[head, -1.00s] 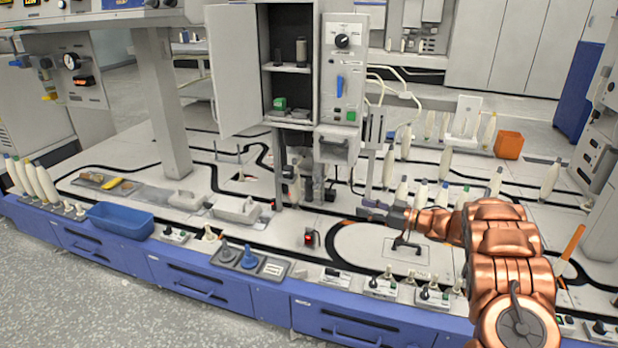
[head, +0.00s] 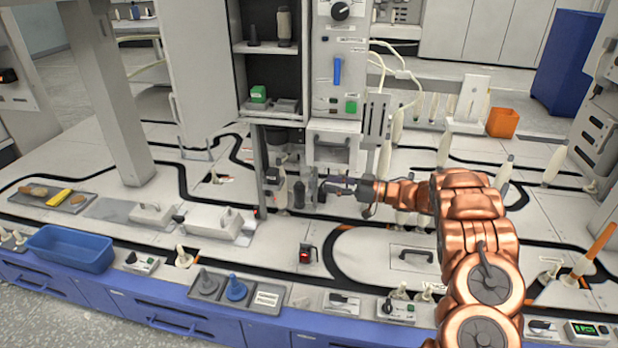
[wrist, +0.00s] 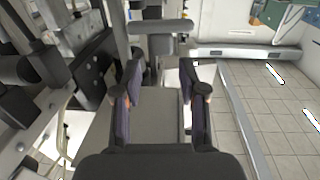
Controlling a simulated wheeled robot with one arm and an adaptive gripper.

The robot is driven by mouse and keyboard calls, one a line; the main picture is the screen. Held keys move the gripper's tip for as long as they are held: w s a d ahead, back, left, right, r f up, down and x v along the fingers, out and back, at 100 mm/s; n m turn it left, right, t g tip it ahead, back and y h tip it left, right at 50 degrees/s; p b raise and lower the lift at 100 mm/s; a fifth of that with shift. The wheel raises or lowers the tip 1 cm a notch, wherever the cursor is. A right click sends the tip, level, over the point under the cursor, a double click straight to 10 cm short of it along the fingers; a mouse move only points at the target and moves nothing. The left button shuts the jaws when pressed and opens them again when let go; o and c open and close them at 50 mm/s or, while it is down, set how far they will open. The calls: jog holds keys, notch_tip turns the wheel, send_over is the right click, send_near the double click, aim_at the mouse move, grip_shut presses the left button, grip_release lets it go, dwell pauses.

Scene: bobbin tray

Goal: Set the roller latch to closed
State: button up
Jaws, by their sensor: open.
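My gripper (head: 330,187) is in front of the lower part of the central machine, its fingers pointing left in the head view. In the wrist view my gripper (wrist: 163,78) is open, with nothing between its two dark fingers. A grey T-shaped part with a horizontal bar (wrist: 160,27) lies just beyond the fingertips, apart from them; it may be the roller latch, but I cannot tell for sure. In the head view, the small parts at the fingertips are too small and partly hidden to read, so whether the latch is open or closed does not show.
The machine has an open cabinet (head: 270,65) and a control panel with a blue handle (head: 337,71). White bobbins stand behind my arm. A blue tray (head: 70,249), a dark peg tray (head: 237,290) and an orange bin (head: 502,122) stand around. Black tracks cross the white tabletop.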

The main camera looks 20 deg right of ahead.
aim_at(311, 178)
jog(key=b+x, duration=0.2)
jog(key=x, duration=0.5)
jog(key=shift+s, duration=0.1)
grip_shut()
dwell(0.5)
